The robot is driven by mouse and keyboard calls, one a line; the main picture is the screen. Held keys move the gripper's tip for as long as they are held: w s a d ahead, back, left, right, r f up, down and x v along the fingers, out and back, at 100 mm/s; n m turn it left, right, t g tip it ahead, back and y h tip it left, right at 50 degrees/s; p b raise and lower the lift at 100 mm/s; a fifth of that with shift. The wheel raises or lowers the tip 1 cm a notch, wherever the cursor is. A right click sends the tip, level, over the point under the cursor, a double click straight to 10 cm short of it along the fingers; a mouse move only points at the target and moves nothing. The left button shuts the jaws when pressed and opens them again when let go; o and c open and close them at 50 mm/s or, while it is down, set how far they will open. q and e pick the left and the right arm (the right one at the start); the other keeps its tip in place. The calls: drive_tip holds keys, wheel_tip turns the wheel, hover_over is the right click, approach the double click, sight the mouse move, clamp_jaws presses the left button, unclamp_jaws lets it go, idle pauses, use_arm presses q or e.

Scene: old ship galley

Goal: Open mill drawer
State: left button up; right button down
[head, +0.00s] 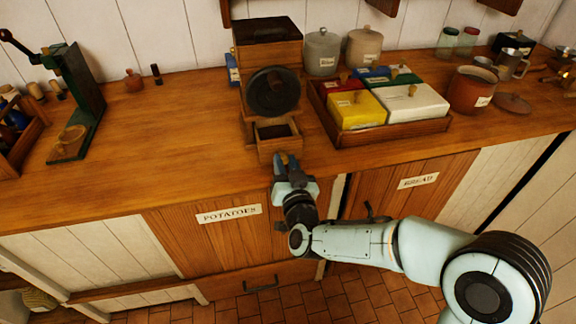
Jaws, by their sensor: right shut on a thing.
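The wooden mill (266,44) stands on the counter with a dark round wheel (273,92) on its front. Its small drawer (279,144) is pulled out at the bottom, towards the counter's front edge, and its dark inside shows from above. My right gripper (286,160) is at the drawer's front and is shut on the drawer's handle, which the fingers hide. My left gripper is not in view.
A wooden tray (392,135) of coloured boxes stands close to the right of the mill. Grey and beige canisters (322,52) are behind it. A green press (80,95) stands at the left. The counter between press and mill is mostly clear.

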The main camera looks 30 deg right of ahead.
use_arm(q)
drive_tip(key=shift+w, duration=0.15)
use_arm(e)
drive_tip(key=shift+w+d, duration=0.1)
drive_tip(key=shift+w, duration=0.05)
drive_tip(key=c, duration=0.9)
unclamp_jaws()
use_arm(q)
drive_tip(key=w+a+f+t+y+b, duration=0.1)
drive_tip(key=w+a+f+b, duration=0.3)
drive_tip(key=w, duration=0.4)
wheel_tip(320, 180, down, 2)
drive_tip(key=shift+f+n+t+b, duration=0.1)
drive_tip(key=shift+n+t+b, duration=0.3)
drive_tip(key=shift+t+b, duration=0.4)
use_arm(e)
drive_tip(key=v, duration=1.3)
drive_tip(key=shift+s, duration=0.2)
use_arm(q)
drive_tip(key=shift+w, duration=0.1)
